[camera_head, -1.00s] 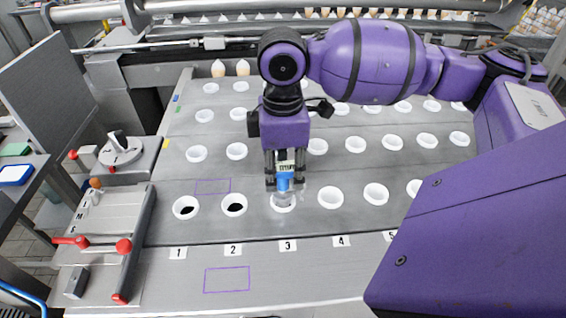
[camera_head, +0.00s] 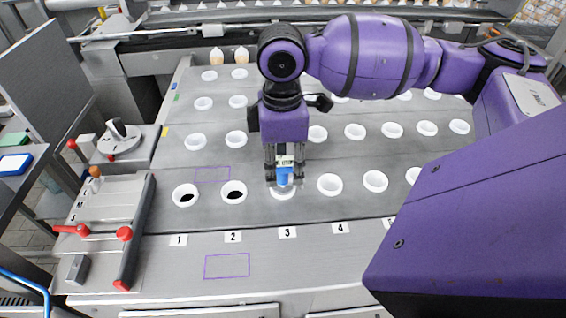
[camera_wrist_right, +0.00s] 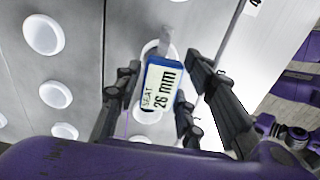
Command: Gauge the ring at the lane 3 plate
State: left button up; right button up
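My right gripper (camera_head: 284,176) points straight down at lane 3. It is shut on a blue gauge (camera_head: 285,179) with a white label, which reads "SEAT 26 mm" in the right wrist view (camera_wrist_right: 162,86). The gauge is low over the white ring (camera_head: 273,192) behind the number 3 label (camera_head: 287,232). Its lower end overlaps the ring, and I cannot tell how far in it sits. In the right wrist view, a pale metal tip (camera_wrist_right: 166,38) shows beyond the blue body. My left gripper is not in view.
Rings with dark openings stand at lane 1 (camera_head: 185,195) and lane 2 (camera_head: 233,191). A white ring (camera_head: 330,184) is at lane 4, with more rows behind. A red-knobbed lever panel (camera_head: 105,232) is at left. The front strip with a purple outline (camera_head: 227,265) is clear.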

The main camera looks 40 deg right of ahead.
jog(key=shift+o, duration=0.7)
notch_tip(320, 180, up, 12)
dwell(0.7)
